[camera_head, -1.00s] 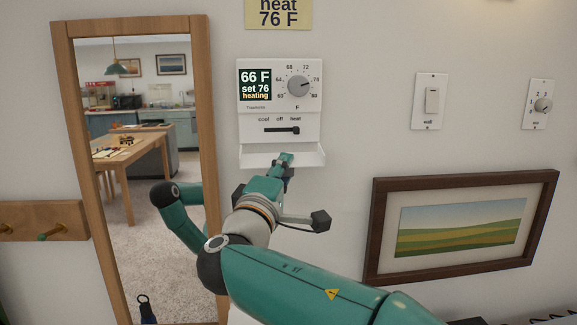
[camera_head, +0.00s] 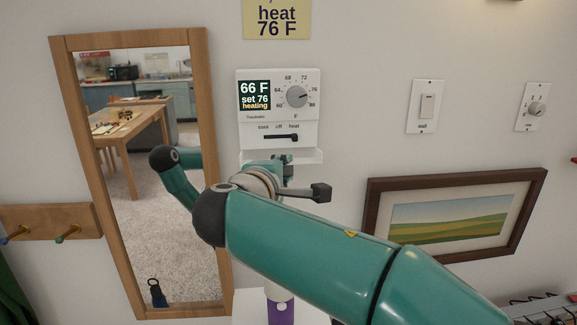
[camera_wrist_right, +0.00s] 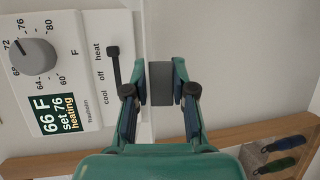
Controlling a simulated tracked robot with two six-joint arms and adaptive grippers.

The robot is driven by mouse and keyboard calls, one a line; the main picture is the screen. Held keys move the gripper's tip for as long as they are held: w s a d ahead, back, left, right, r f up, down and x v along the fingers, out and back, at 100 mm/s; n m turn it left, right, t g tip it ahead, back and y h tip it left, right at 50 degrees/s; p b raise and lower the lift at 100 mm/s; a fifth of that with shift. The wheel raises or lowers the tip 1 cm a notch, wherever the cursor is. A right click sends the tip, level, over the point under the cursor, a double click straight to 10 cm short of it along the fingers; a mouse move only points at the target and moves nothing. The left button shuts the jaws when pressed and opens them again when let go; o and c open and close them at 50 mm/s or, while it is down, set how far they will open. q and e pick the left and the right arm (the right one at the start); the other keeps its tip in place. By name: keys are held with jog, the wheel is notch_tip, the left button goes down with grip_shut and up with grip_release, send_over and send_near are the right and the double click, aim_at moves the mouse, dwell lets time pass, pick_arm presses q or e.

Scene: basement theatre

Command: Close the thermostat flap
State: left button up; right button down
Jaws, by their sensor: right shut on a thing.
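The white thermostat (camera_head: 278,108) is on the wall in the head view, with its screen, dial and slider. It also fills the left of the right wrist view (camera_wrist_right: 72,105), turned on its side. Its white flap (camera_head: 312,157) sticks out along its lower edge, still open. My right gripper (camera_head: 284,161) is at the middle of the flap, partly hidden behind my own wrist. In the right wrist view its fingers (camera_wrist_right: 160,85) are shut on the flap, with a dark grey patch between the tips. My left gripper is not in view.
A wood-framed mirror (camera_head: 215,120) is to the left, with a peg rail (camera_head: 75,219) beside it. A framed landscape (camera_head: 375,215) hangs at the lower right. A light switch (camera_head: 427,105) and a small dial plate (camera_head: 535,108) are on the right wall.

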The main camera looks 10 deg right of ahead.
jog(key=shift+a+f, duration=0.2)
jog(key=shift+f, duration=0.25)
jog(key=c, duration=1)
grip_release()
jog(key=shift+w, duration=0.1)
jog(key=shift+r, duration=0.15)
jog(key=shift+d+r, duration=0.1)
jog(key=v, duration=1.2)
